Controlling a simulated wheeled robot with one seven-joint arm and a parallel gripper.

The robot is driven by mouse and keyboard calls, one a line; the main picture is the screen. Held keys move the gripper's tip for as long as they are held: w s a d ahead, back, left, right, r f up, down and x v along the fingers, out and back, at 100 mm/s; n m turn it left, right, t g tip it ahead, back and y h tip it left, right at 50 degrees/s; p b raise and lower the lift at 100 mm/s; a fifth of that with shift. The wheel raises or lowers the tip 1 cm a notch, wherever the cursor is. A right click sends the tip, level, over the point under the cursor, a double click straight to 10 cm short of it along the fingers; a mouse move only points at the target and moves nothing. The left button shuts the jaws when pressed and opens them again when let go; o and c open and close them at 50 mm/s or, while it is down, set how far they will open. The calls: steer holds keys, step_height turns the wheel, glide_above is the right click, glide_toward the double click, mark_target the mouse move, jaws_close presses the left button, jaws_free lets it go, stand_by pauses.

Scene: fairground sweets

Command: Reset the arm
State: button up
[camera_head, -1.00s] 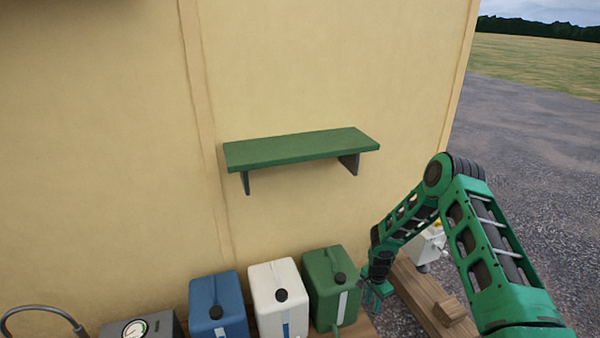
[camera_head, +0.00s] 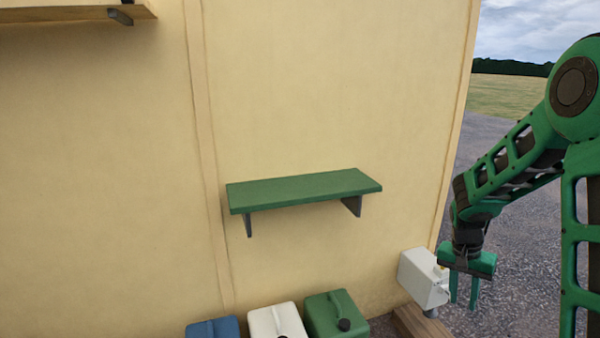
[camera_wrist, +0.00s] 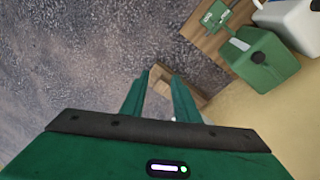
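My gripper (camera_head: 463,290) hangs at the right of the head view with its fingers pointing down. It is in front of the gravel, just right of a white box. In the wrist view my two green fingers (camera_wrist: 160,82) stand apart with nothing held between them. Beyond them lie a wooden beam and gravel.
A green shelf (camera_head: 300,193) is fixed to the cream wall. Blue (camera_head: 213,328), white (camera_head: 275,322) and green (camera_head: 336,315) canisters stand below it. The white box (camera_head: 424,278) is near the wall's right corner, above the wooden beam (camera_head: 420,325). Open gravel (camera_head: 510,240) lies right.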

steer(key=s+d+r+n, duration=0.1)
steer(key=s+r, duration=1.1)
steer(key=s, duration=0.4)
steer(key=s+a+r+n+y, duration=0.1)
steer(key=s+a+r+y, duration=0.1)
steer(key=s, duration=1.2)
steer(key=shift+a+n, duration=0.3)
steer(key=shift+a, duration=0.3)
steer(key=shift+w+f, duration=0.25)
steer(key=shift+w, duration=0.35)
